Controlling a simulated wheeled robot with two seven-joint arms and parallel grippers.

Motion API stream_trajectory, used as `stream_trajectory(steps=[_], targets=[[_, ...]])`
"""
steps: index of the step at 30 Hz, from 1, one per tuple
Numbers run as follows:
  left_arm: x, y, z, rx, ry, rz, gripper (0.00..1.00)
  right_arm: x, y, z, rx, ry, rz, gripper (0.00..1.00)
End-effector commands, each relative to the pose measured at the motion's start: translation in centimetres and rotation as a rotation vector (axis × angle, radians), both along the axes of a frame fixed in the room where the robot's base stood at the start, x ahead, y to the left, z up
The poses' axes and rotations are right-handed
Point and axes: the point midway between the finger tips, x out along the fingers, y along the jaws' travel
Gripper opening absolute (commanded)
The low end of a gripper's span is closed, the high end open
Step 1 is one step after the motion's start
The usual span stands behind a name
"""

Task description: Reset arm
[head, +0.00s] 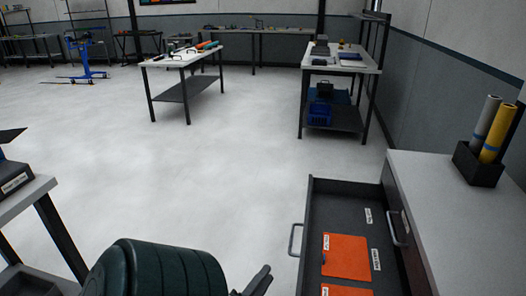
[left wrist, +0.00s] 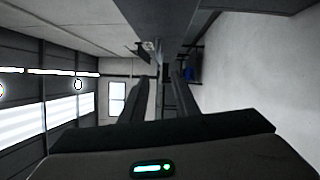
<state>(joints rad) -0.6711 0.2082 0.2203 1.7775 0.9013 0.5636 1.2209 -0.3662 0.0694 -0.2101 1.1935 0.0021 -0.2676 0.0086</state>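My left arm comes up from the bottom of the head view as a dark green rounded link. Beyond it the tip of my left gripper (head: 258,280) shows, left of the open drawer and apart from it. In the left wrist view its two dark fingers (left wrist: 160,100) stand apart with nothing between them. They point out into the room, well clear of any surface. My right gripper is in neither view.
An open drawer (head: 320,205) with orange pieces (head: 346,257) juts from the white-topped cabinet (head: 445,215) at right. Grey and yellow rolls (head: 497,130) stand in a black holder there. A bench (head: 22,200) edges in at left. The floor between is clear.

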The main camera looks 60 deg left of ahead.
Motion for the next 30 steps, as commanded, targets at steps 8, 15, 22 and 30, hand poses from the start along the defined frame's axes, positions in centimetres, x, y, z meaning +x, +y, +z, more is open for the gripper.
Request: stream_trajectory(steps=[8, 15, 22, 30], targets=[[-0.5, -0.3, 0.0, 0.000, -0.001, 0.000, 0.28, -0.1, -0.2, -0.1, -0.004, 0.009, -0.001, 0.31], [-0.5, -0.3, 0.0, 0.000, -0.001, 0.000, 0.28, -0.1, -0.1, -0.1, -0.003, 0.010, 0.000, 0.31], [-0.5, -0.3, 0.0, 0.001, -0.001, -0.001, 0.28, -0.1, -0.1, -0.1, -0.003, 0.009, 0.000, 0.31], [0.1, -1.6, -1.8, 0.044, 0.064, -0.031, 0.28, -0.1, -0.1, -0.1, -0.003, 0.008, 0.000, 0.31]])
